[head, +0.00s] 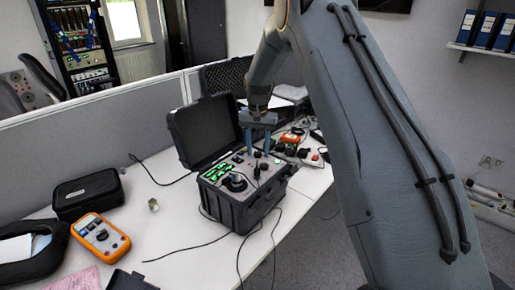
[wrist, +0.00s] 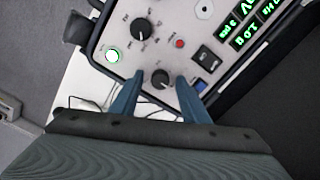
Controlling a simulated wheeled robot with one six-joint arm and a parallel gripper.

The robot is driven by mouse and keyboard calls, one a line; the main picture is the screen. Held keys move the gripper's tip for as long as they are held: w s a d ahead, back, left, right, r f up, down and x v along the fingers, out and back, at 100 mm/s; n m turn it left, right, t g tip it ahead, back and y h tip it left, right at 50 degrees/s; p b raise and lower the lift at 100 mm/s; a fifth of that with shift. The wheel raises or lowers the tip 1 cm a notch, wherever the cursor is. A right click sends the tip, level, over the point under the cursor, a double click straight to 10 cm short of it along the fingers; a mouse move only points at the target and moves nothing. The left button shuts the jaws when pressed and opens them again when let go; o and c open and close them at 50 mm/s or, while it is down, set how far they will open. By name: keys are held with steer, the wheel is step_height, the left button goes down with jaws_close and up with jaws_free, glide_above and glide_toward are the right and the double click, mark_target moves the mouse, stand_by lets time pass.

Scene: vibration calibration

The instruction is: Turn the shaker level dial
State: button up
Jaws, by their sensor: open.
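The shaker calibrator is a black case (head: 232,207) with its lid (head: 205,132) open, standing on the white table. Its grey panel (wrist: 165,15) carries two black dials with white pointer lines. One dial (wrist: 160,78) lies between the fingertips of my gripper (wrist: 160,80) in the wrist view; the other dial (wrist: 140,31) is just beyond it. The labels are too small to tell which is the shaker level dial. My gripper (head: 258,150) is open and points down over the panel's far right part. I cannot tell whether the fingers touch the dial.
An orange multimeter (head: 101,238) and a black pouch (head: 88,194) lie to the left. Cables cross the table.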

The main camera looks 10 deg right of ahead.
steer(key=shift+c, duration=0.3)
steer(key=shift+a, duration=0.1)
steer(key=c, duration=1)
steer(key=shift+n, duration=0.3)
